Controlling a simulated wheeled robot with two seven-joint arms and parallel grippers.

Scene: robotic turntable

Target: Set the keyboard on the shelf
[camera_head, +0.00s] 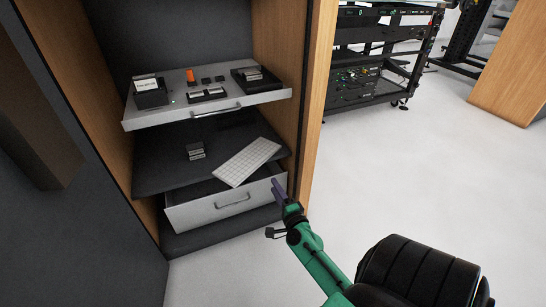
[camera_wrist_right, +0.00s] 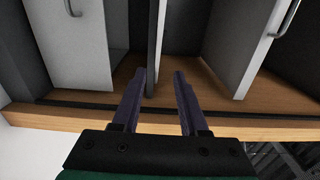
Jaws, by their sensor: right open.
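The keyboard (camera_head: 247,162) is a pale, flat slab. It lies askew on the dark middle shelf (camera_head: 155,168), and its near end reaches the shelf's front edge above the open drawer. My right gripper (camera_head: 279,190) is just right of the drawer front, below and to the right of the keyboard, apart from it. In the right wrist view its two dark fingers (camera_wrist_right: 157,88) are parted. A thin upright slab stands beyond them; I cannot tell whether it is shelf or keyboard. My left gripper is not in view.
A pulled-out white tray (camera_head: 135,122) above holds several small devices. A small dark device (camera_head: 195,151) sits on the middle shelf, left of the keyboard. The white drawer (camera_head: 190,212) juts out below. The cabinet's wooden side (camera_head: 316,100) stands at right. Open floor lies right.

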